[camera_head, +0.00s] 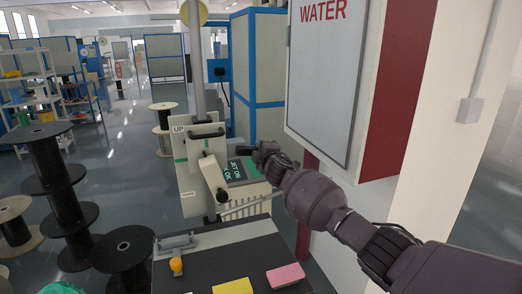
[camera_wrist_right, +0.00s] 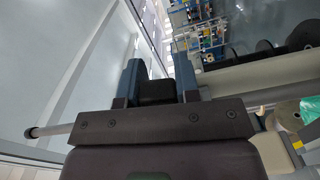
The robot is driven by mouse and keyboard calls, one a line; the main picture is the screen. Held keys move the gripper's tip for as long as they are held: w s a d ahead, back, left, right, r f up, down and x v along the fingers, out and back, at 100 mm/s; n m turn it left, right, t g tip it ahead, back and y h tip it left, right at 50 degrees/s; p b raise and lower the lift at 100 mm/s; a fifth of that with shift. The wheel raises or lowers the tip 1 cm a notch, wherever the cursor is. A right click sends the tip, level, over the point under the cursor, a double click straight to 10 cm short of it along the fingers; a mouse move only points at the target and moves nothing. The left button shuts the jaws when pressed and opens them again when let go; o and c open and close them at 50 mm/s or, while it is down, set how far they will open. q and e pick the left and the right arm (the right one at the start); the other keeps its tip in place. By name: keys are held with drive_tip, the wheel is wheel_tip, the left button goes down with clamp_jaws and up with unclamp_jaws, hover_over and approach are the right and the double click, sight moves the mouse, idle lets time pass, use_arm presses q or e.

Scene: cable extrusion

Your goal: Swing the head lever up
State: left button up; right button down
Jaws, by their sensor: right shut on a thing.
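A pale machine head (camera_head: 203,165) with an "UP" label stands beyond the dark bench. A pale lever arm (camera_head: 212,177) with a black knob slants down its front. My right gripper (camera_head: 250,150) is just right of the machine head. In the right wrist view, its two blue-grey fingers (camera_wrist_right: 159,84) are shut on a dark block-like grip (camera_wrist_right: 157,93), which I take to be the head lever's. How this grip joins the machine is hidden in both views. My left gripper is not in view.
A grey cabinet marked "WATER" (camera_head: 327,70) hangs close above my right arm. A green-lit control panel (camera_head: 245,171) is behind the gripper. The bench (camera_head: 215,262) holds a yellow block (camera_head: 233,287) and a pink block (camera_head: 286,275). Black spools (camera_head: 62,190) stand at left.

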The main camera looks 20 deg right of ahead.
drive_tip(key=shift+r, duration=0.15)
drive_tip(key=c, duration=0.8)
unclamp_jaws()
drive_tip(key=shift+c, duration=0.2)
drive_tip(key=s+p, duration=0.1)
drive_tip(key=s, duration=0.9)
drive_tip(key=shift+s+d, duration=0.2)
drive_tip(key=shift+s, duration=0.2)
